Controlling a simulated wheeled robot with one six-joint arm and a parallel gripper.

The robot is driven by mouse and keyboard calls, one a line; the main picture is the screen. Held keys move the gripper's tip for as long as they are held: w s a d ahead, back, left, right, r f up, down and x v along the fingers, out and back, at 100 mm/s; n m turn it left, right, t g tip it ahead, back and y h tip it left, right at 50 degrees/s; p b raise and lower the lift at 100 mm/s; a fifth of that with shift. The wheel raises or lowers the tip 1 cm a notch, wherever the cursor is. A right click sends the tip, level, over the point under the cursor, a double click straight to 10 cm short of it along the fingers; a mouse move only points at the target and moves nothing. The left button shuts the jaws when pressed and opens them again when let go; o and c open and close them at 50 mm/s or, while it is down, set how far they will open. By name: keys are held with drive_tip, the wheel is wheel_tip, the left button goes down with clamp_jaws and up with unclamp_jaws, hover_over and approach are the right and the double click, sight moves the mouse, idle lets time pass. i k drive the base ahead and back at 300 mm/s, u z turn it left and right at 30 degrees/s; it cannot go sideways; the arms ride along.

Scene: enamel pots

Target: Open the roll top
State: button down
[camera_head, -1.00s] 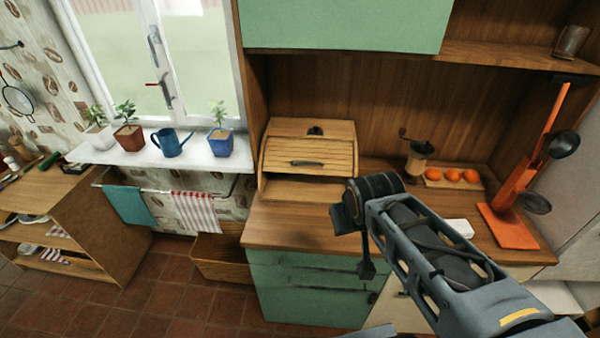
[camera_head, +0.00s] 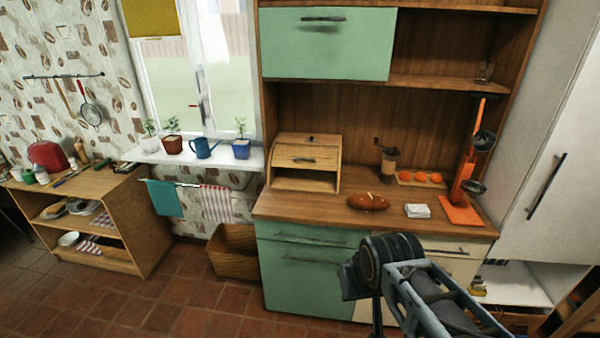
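The roll top is the slatted front (camera_head: 306,155) of a light wooden bread box (camera_head: 338,172) at the left of the counter. The front carries a dark handle (camera_head: 305,161). It stands partly raised, with an open gap below it showing the box's bare wooden floor. My arm comes in from the bottom right. The dark end of it, my gripper (camera_head: 376,315), points down in front of the cabinet, well apart from the box. Its fingers are not clear, and I see nothing held.
A bread loaf (camera_head: 368,202), white napkins (camera_head: 417,211), a coffee grinder (camera_head: 389,163), oranges (camera_head: 420,178) and an orange utensil stand (camera_head: 462,195) are on the wooden counter (camera_head: 325,206). A wooden crate (camera_head: 235,255) is on the floor left of the cabinet.

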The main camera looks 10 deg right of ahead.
sight(302, 155)
drive_tip(key=u, duration=0.6)
drive_tip(key=i, duration=0.45)
drive_tip(key=u, duration=0.65)
drive_tip(key=i, duration=1.5)
drive_tip(key=z, duration=1.3)
drive_tip(key=i, duration=0.25)
drive_tip(key=z, duration=0.25)
